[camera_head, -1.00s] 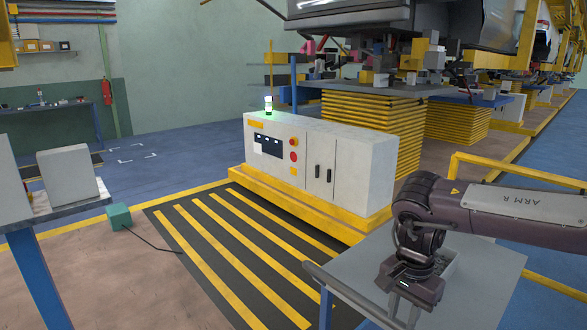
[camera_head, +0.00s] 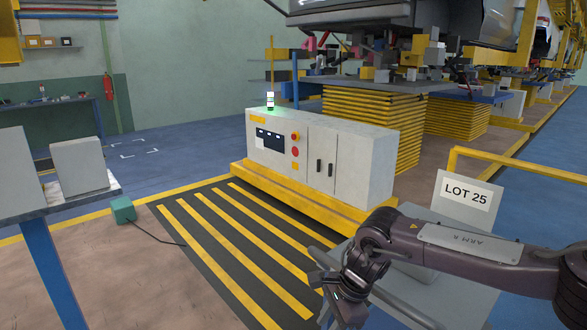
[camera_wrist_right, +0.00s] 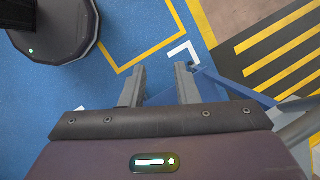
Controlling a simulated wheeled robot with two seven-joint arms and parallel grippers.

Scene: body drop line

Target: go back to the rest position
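My right arm reaches in from the right in the head view, with its wrist bent downward. My right gripper (camera_head: 338,310) is at the lower edge of that view, by the near left side of a grey table, and its fingers are hard to see there. In the right wrist view, the two fingers of my right gripper (camera_wrist_right: 160,72) stand apart with nothing between them. Floor shows below them. My left gripper is not in view.
The grey table (camera_head: 470,290) lies partly behind my right arm, with a LOT 25 sign (camera_head: 465,194) standing at its back. A white control cabinet (camera_head: 345,160) stands beyond striped floor (camera_head: 225,240). Another table (camera_head: 75,199) with grey blocks is at left. A yellow rail (camera_head: 520,166) is at right.

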